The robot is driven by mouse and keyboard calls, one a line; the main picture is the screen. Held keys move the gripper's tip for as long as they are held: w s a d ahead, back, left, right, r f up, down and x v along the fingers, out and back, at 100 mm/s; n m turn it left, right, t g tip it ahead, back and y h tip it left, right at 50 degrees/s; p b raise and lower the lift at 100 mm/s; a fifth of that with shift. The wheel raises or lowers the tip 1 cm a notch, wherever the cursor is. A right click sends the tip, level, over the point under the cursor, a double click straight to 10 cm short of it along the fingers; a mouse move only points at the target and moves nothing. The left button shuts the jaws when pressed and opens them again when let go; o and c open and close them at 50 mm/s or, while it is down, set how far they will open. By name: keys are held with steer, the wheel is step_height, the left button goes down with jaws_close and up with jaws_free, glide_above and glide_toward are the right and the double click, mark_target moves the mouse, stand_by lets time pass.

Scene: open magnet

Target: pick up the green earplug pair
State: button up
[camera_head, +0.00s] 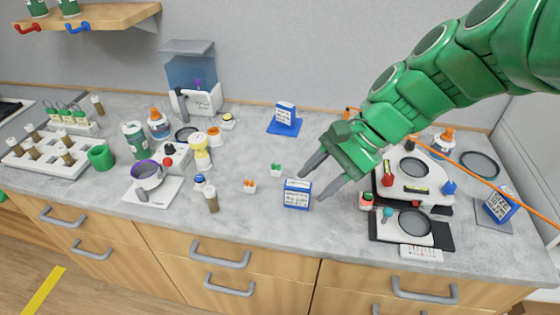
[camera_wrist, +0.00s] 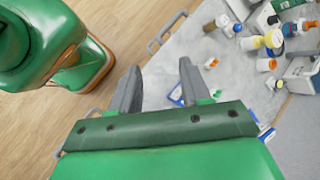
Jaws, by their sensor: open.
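The green earplug pair (camera_head: 276,170) sits upright in a small white holder on the grey counter, left of my gripper in the head view. In the wrist view a small green-topped item (camera_wrist: 216,94) shows just right of the right finger, partly hidden; it looks like the same pair. My gripper (camera_head: 311,184) is open and empty above the counter, apart from the pair. Its two fingers also show in the wrist view (camera_wrist: 160,68). A blue and white box (camera_head: 297,194) stands by the fingertips, and part of it shows beside the right finger in the wrist view (camera_wrist: 176,96).
An orange earplug pair (camera_head: 250,186) stands to the front left of the green one. A blue box on a blue mat (camera_head: 284,126) stands behind. Black-and-white devices (camera_head: 412,228) crowd the right.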

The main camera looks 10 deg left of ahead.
steer(key=w+a+m+t+y, duration=0.1)
steer(key=w+a+m+y, duration=0.2)
steer(key=w, duration=0.5)
steer(key=w+a+f+m+t+y, duration=0.1)
steer(key=w+a+m+y, duration=0.1)
steer(key=w+m, duration=0.4)
steer(key=w+a+m+t+y, duration=0.1)
steer(key=w+a+m+y, duration=0.15)
steer(key=w, duration=0.65)
glide_toward(271, 175)
steer(key=shift+m+g+h, duration=0.25)
steer(key=shift+g+h, duration=0.05)
steer(key=shift+h, duration=0.05)
steer(key=a+r, duration=0.1)
steer(key=r, duration=0.1)
steer(key=a+r, duration=0.1)
steer(key=a, duration=0.1)
steer(key=shift+w+r, duration=0.35)
steer(key=shift+f, duration=0.45)
steer(key=shift+w+f+x, duration=0.15)
steer(key=shift+x, duration=1.75)
steer(key=shift+w+f+x, duration=0.1)
steer(key=shift+w+x, duration=0.05)
steer(key=shift+x, duration=1.7)
steer(key=shift+d, duration=0.1)
steer(key=shift+c, duration=0.2)
jaws_close()
